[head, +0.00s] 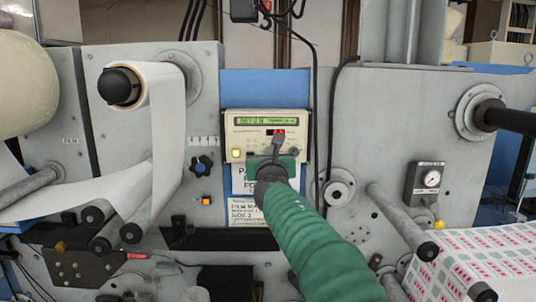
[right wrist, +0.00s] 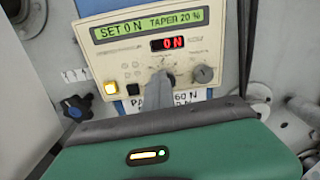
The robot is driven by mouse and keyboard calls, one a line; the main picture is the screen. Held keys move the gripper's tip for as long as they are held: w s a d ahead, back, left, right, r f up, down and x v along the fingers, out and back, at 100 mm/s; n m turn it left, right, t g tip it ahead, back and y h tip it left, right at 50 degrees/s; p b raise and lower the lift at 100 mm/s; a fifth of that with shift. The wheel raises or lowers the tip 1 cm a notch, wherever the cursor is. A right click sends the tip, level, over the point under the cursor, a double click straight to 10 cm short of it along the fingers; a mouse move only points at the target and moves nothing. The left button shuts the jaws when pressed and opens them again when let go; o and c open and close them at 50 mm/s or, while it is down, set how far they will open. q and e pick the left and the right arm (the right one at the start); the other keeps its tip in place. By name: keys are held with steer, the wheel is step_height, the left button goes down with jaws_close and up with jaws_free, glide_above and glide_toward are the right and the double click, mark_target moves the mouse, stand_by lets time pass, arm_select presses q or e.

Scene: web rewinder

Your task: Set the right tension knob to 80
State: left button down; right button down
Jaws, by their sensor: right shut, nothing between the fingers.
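The cream tension controller (head: 233,128) is on the blue panel in the head view, and its face fills the upper middle of the right wrist view (right wrist: 95,62). Its green display (right wrist: 150,24) reads "SET 0 N TAPER 20 %", and a red readout (right wrist: 172,43) shows 0 N. A dark knob (right wrist: 203,74) is on the right of the face, uncovered. Left of it is a dial with scale marks, mostly hidden behind my fingers. My right gripper (right wrist: 165,78) is shut and empty, its tips in front of that dial; contact is unclear. My left gripper is not in view.
A lit yellow button (right wrist: 111,88) and a black switch (right wrist: 133,89) are at the controller's lower left. A blue star knob (head: 202,166) is left of it on the machine. Dark cables (head: 315,100) hang close on the right. Rollers stand on both sides.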

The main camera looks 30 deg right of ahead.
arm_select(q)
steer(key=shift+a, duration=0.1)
arm_select(e)
steer(key=shift+s+d, duration=0.1)
steer(key=shift+d, duration=0.25)
steer(key=c, duration=2.1)
jaws_free()
steer(key=shift+c, duration=0.2)
